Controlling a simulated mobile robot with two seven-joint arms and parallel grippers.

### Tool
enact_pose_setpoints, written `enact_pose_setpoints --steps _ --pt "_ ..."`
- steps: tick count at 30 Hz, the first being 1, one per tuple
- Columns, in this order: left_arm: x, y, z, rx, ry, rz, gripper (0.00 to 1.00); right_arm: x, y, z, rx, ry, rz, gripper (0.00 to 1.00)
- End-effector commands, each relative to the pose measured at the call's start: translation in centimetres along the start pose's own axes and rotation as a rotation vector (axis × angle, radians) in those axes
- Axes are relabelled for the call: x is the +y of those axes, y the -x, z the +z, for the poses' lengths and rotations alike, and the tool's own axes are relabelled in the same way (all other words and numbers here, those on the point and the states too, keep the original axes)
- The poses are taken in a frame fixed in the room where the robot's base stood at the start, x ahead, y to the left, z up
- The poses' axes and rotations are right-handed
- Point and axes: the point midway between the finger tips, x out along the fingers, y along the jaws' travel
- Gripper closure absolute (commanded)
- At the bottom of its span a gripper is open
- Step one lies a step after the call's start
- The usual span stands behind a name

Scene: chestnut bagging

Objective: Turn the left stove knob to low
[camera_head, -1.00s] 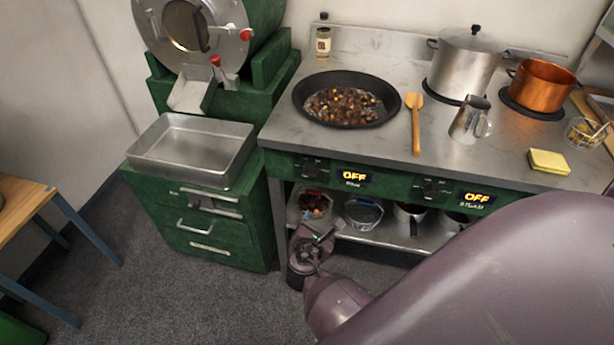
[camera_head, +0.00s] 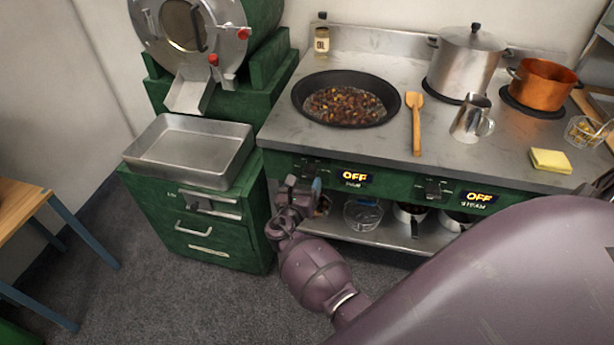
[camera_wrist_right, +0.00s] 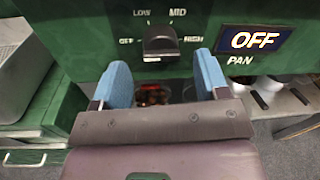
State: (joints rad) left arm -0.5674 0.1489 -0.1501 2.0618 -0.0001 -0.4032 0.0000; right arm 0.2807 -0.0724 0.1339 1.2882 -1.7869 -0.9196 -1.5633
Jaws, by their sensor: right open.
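The left stove knob (camera_wrist_right: 165,44) is a dark knob on the green front panel, with OFF, LOW, MID and HIGH marked around it. In the head view the knob (camera_head: 311,167) is just above my right gripper. The display beside it (camera_wrist_right: 252,40) reads OFF, with PAN below; it also shows in the head view (camera_head: 354,177). My right gripper (camera_wrist_right: 160,85) is open and empty, its blue fingertips on either side below the knob. I cannot tell whether they touch the panel. My left gripper is not in view.
A black pan (camera_head: 347,98) of chestnuts sits on the stove above. The second knob (camera_head: 433,188) is to the right, its display (camera_head: 479,198) also OFF. A lower shelf (camera_head: 385,232) holds bowls and pots. A green drawer unit (camera_head: 203,218) stands close on the left.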

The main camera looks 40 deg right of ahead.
Motion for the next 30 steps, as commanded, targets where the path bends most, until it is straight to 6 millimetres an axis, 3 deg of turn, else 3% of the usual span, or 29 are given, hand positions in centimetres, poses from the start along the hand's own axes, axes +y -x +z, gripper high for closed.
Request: enact_pose_setpoints --steps 3,9,19,28,30 --pt "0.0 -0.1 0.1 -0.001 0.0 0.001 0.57 0.0 -1.7 -0.1 0.0 0.0 0.0 0.32" --pt "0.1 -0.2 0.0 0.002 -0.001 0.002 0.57 0.0 -3.1 0.0 0.001 -0.001 -0.001 0.32" --pt "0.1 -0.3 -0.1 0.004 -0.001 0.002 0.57 0.0 -3.4 0.0 0.001 -0.001 0.0 0.32" --pt "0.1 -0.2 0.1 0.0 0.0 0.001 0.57 0.0 -3.4 0.0 0.001 -0.002 0.001 0.77" --pt "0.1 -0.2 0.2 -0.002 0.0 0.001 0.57 0.0 -3.4 0.0 0.001 -0.002 0.001 0.79"
